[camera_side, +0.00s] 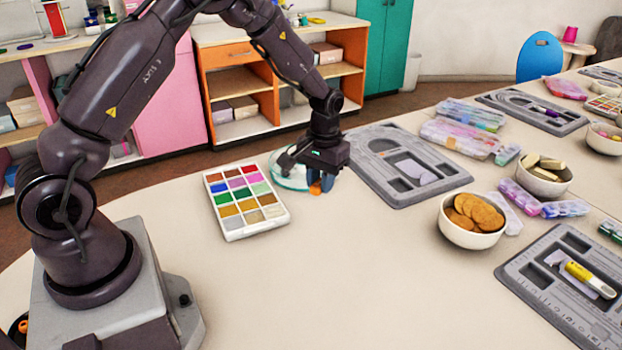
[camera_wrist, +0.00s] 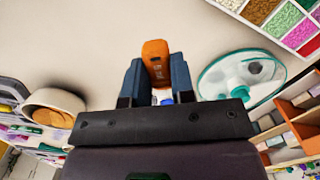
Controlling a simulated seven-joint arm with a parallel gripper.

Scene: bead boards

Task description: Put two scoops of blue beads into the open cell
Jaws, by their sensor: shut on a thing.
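My gripper (camera_side: 320,184) is over the table, just right of the bead box, with its jaws shut on an orange scoop (camera_wrist: 155,55). Only the scoop's orange end shows clearly between the blue fingers; its bowl is mostly hidden. A small patch of blue shows low between the fingers in the wrist view, and I cannot tell what it is. The white bead box (camera_side: 236,236) has rows of coloured cells. A blue bead cell (camera_side: 220,187) is at its left side. A corner of the box shows at the wrist view's upper right (camera_wrist: 262,42). I cannot tell which cell is empty.
A clear dish with a teal rim (camera_wrist: 207,78) stands close beside my gripper. A grey tool board (camera_side: 400,196) lies to the right. A bowl of brown discs (camera_side: 472,238) is farther right. The table in front is clear.

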